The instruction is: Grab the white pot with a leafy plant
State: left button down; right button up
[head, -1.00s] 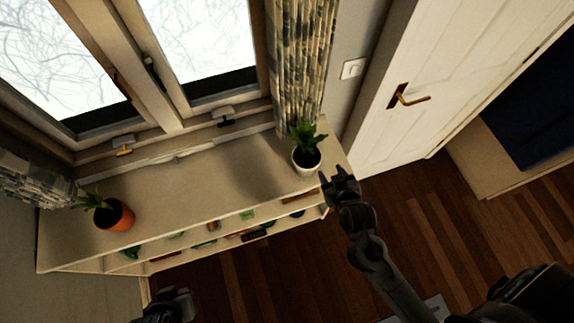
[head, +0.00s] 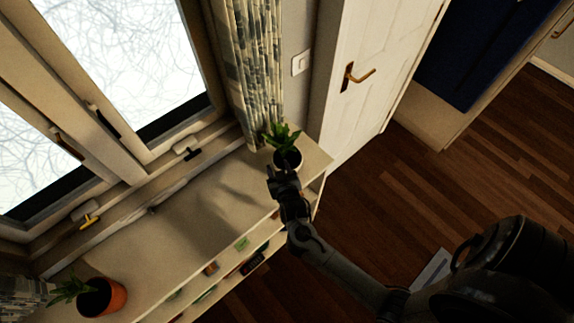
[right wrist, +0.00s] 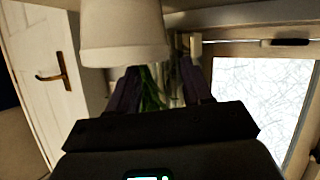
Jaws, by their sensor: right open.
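The white pot (head: 296,163) with a leafy green plant (head: 281,137) stands on the right end of the shelf top in the head view. My right gripper (head: 283,174) is open at the pot's near side and covers part of it. In the right wrist view the picture is upside down: the white pot (right wrist: 122,35) fills the upper middle, with the green leaves (right wrist: 150,92) below it between the open fingers (right wrist: 158,85). I cannot tell whether the fingers touch the pot. My left gripper is not in view.
The low shelf (head: 205,215) runs under the window, with small items on its lower level. An orange pot with a plant (head: 101,297) stands at its left end. A patterned curtain (head: 250,70) hangs close behind the white pot. A white door (head: 365,60) is to the right.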

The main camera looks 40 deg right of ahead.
aim_at(274, 158)
jog(key=shift+f+p+x, duration=0.15)
jog(key=shift+p+x, duration=0.1)
jog(key=shift+x, duration=1.1)
jog(key=shift+f+p+x, duration=0.1)
jog(key=shift+p+x, duration=0.15)
jog(key=shift+x, duration=1.15)
jog(key=shift+s+a, duration=0.1)
jog(key=shift+c, duration=0.2)
grip_shut()
jog(key=shift+f, duration=0.1)
